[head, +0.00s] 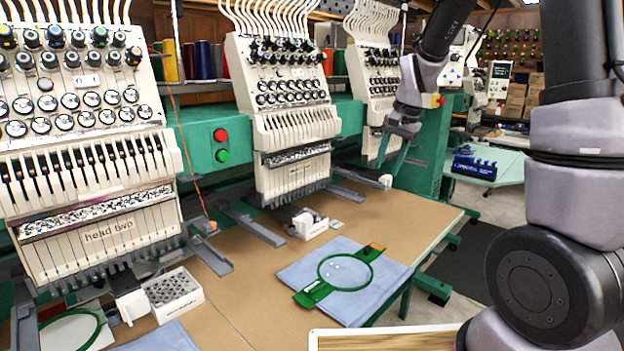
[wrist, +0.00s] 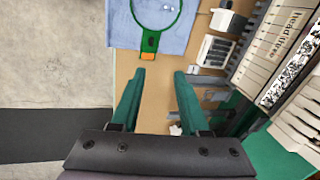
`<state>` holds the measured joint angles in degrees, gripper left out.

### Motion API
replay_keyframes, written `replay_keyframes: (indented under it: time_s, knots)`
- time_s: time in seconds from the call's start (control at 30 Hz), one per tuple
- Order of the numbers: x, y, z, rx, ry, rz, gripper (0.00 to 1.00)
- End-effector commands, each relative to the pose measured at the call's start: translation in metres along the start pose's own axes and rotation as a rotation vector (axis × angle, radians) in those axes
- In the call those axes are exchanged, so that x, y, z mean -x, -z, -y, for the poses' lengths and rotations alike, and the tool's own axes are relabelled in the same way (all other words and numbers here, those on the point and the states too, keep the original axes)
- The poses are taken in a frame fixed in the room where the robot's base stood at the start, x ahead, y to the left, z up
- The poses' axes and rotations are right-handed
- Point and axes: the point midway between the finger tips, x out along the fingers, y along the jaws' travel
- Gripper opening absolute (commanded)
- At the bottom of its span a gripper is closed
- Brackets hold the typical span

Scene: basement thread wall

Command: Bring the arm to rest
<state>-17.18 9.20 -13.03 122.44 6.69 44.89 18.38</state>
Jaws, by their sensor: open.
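My gripper (head: 391,163) hangs from my arm in the upper right middle of the head view, in front of the embroidery machine's far head. Its fingers point down over the far part of the brown table. In the wrist view my gripper (wrist: 160,74) has its two green fingers spread apart, with nothing between them but table surface below. It is open and empty, apart from the green hoop (head: 321,288) on the folded blue cloth (head: 300,275). The hoop's orange-tipped end (wrist: 148,57) lies just beyond the fingertips in the wrist view.
Embroidery heads (head: 290,110) line the table's (head: 405,236) back edge, with grey arms sticking out over it. A white box of bobbins (head: 173,293) stands at front left. Floor (wrist: 50,55) lies beside the table.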

Motion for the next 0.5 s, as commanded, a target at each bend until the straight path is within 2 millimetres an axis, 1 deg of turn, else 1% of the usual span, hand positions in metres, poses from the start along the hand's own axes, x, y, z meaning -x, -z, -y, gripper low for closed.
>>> replay_keyframes:
  time_s: [0.03, 0.1, 0.2, 0.3, 0.4, 0.5]
  knots:
    - [0.026, -0.006, -0.006, 0.018, 0.037, -0.017, 0.45]
    - [0.055, -0.017, -0.015, 0.051, 0.074, -0.038, 0.45]
    - [0.092, -0.033, -0.029, 0.098, 0.122, -0.077, 0.45]
    - [0.125, -0.052, -0.046, 0.151, 0.161, -0.125, 0.45]
    - [0.152, -0.073, -0.065, 0.202, 0.192, -0.179, 0.45]
    - [0.173, -0.093, -0.084, 0.252, 0.211, -0.24, 0.45]
